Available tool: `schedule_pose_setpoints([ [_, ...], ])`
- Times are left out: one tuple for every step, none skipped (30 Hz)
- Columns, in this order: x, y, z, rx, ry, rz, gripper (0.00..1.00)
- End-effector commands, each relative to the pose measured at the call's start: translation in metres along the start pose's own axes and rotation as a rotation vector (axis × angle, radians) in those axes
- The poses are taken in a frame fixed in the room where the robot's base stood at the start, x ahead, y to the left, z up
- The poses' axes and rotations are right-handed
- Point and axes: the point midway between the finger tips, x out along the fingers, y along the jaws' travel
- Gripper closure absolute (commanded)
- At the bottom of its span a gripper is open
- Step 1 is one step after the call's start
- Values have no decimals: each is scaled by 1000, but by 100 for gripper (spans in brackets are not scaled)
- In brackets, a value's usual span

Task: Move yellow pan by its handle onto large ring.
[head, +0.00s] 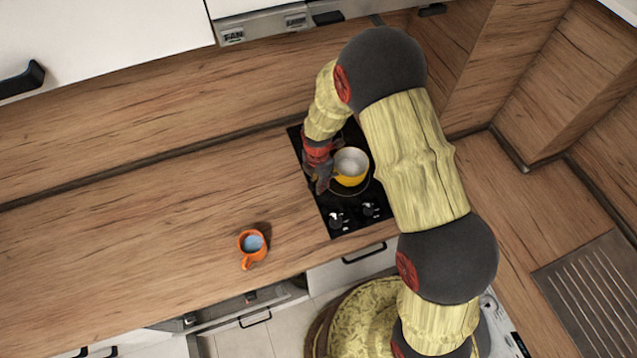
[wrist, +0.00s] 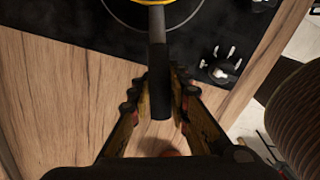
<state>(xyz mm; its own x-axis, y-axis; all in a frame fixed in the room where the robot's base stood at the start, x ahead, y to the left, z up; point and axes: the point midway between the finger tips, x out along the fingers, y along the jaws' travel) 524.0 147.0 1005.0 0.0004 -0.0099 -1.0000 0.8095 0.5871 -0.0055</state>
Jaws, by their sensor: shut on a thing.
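The yellow pan (head: 350,168) with a pale inside is on or just above the black cooktop (head: 337,221), over its front ring (head: 372,188). I cannot tell whether its base touches the glass. In the wrist view only the pan's yellow edge (wrist: 150,2) shows at the top, with the ring's thin circle (wrist: 135,27) around it. Its dark handle (wrist: 158,60) points down between my fingers. My gripper (wrist: 160,92) is shut on the handle; in the head view my gripper (head: 319,180) is left of the pan. My arm hides part of the cooktop's back.
Two control knobs (head: 338,220) sit at the cooktop's front edge. An orange mug (head: 252,246) stands on the wooden counter (head: 150,225) to the left, near the front edge. The counter left of the cooktop is otherwise clear. A metal drainer (head: 598,290) is at the right.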

Motion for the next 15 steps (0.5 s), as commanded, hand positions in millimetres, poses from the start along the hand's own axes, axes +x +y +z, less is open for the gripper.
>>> schedule_pose_setpoints([
  [0,1,0,0,-1,2,100],
  [1,1,0,0,-1,2,100],
  [1,1,0,0,-1,2,100],
  [2,1,0,0,-1,2,100],
  [2,1,0,0,-1,2,100],
  [3,1,0,0,-1,2,100],
  [3,1,0,0,-1,2,100],
  [3,1,0,0,-1,2,100],
  [4,1,0,0,-1,2,100],
  [4,1,0,0,-1,2,100],
  [5,1,0,0,-1,2,100],
  [5,1,0,0,-1,2,100],
  [6,1,0,0,-1,2,100],
  [6,1,0,0,-1,2,100],
  [6,1,0,0,-1,2,100],
])
